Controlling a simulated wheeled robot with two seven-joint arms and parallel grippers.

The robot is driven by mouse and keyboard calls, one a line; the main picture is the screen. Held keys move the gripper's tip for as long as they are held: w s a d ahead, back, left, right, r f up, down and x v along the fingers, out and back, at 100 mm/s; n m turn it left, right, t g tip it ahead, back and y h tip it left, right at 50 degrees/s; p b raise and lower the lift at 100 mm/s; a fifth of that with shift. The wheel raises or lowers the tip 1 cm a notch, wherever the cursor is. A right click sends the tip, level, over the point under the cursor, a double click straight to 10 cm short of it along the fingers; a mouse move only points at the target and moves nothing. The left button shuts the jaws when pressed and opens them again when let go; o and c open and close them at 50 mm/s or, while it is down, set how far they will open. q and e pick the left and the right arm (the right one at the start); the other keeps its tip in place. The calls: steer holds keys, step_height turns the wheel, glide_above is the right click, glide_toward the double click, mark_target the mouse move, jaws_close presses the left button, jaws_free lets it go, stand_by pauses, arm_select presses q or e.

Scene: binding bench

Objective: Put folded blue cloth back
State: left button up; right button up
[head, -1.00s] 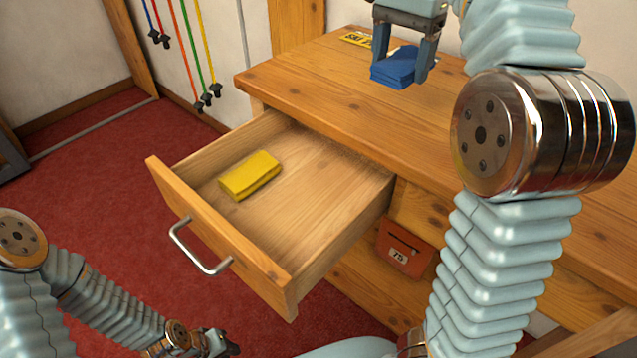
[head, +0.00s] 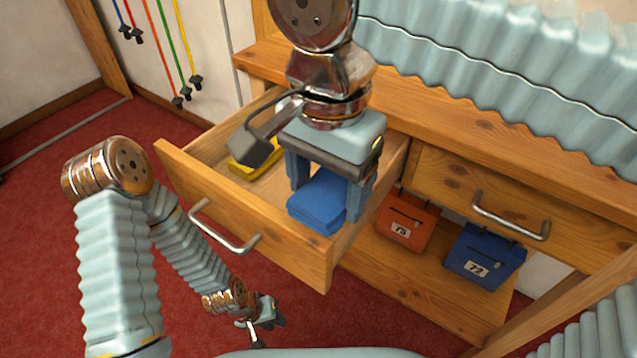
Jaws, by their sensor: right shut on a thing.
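The folded blue cloth (head: 319,203) is between the fingers of my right gripper (head: 330,192), which is shut on it. The cloth appears over the front right part of the open drawer (head: 216,192); I cannot tell whether it touches the drawer floor. A folded yellow cloth (head: 252,165) lies in the drawer to the left, partly hidden by my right gripper's parts. My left gripper (head: 262,330) hangs low in front of the drawer, over the red floor; its jaws are too small and dark to judge.
A shut drawer with a metal handle (head: 511,219) is to the right. Below it hang an orange pouch (head: 407,222) marked 73 and a blue pouch (head: 484,256) marked 72. Coloured cords (head: 168,50) hang on the left wall.

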steer(key=w+f, duration=0.2)
steer(key=w, duration=0.1)
steer(key=w+a+f, duration=0.1)
steer(key=w+f, duration=0.2)
steer(key=w, duration=0.1)
steer(key=w+a+f, duration=0.1)
steer(key=w+f, duration=0.1)
steer(key=w, duration=0.2)
steer(key=shift+a+f, duration=0.1)
steer(key=shift+f, duration=0.3)
steer(key=shift+w+a+f, duration=0.1)
steer(key=shift+w+f, duration=0.25)
steer(key=shift+f, duration=0.15)
steer(key=shift+w+f, duration=0.2)
steer(key=shift+f, duration=1.5)
steer(key=shift+f, duration=0.15)
steer(key=o, duration=1)
step_height(320, 180, up, 12)
steer(key=shift+r+p, duration=0.15)
steer(key=shift+p, duration=0.85)
